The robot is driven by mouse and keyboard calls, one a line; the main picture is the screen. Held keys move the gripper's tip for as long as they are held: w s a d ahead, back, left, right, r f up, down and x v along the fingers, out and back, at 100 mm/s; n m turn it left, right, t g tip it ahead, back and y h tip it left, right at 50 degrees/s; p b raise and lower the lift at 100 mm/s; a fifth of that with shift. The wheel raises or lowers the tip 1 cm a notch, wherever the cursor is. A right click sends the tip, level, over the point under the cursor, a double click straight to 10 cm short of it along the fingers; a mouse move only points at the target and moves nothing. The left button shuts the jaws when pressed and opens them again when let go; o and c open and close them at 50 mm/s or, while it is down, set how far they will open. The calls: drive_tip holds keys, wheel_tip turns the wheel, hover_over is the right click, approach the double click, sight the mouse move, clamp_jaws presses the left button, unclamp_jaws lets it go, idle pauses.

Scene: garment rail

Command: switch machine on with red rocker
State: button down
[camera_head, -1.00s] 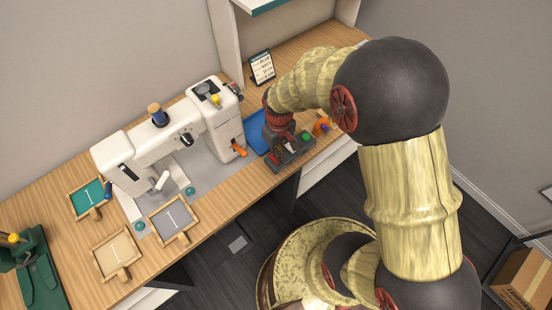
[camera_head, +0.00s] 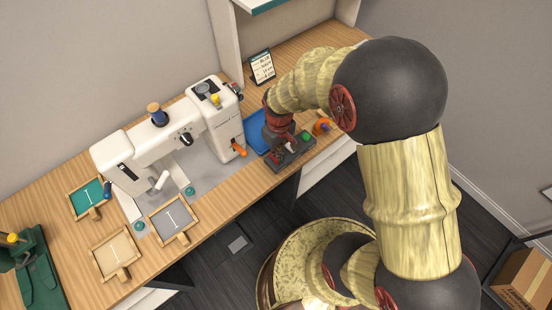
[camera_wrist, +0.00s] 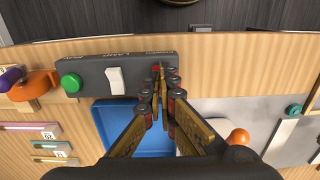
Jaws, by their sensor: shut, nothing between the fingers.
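A dark grey control box (camera_head: 296,156) sits near the bench's front edge. In the wrist view the box (camera_wrist: 92,69) carries a green round button (camera_wrist: 71,83), a white rocker (camera_wrist: 115,80) and a red rocker (camera_wrist: 156,69), mostly hidden by my fingertips. My gripper (camera_wrist: 160,70) is shut and empty, with its fingertips at the red rocker. I cannot tell whether they touch it or how it is tilted. In the head view my gripper (camera_head: 279,143) is over the box's left part. The white sewing machine (camera_head: 216,120) stands to the left.
A blue tray (camera_wrist: 110,125) lies beside the box, and an orange object (camera_wrist: 35,84) is close to the green button. A small sign (camera_head: 262,67) stands behind. Several wooden frames (camera_head: 117,253) and a green device (camera_head: 38,270) are on the bench's left.

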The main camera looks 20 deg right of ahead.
drive_tip(key=shift+f+b, duration=0.5)
drive_tip(key=shift+f, duration=0.45)
idle(0.5)
drive_tip(key=shift+r+p, duration=2.85)
drive_tip(key=shift+r, duration=0.7)
drive_tip(key=s+r+m+t, duration=0.1)
drive_tip(key=s+r, duration=0.3)
drive_tip(key=r, duration=0.6)
drive_tip(key=s+r+m+t, duration=0.1)
drive_tip(key=s+r, duration=0.4)
drive_tip(key=r, duration=0.5)
drive_tip(key=s+r+m+t, duration=0.1)
drive_tip(key=s+r+t, duration=0.2)
drive_tip(key=r, duration=0.7)
drive_tip(key=shift+s+m+t, duration=0.3)
drive_tip(key=shift+s, duration=0.7)
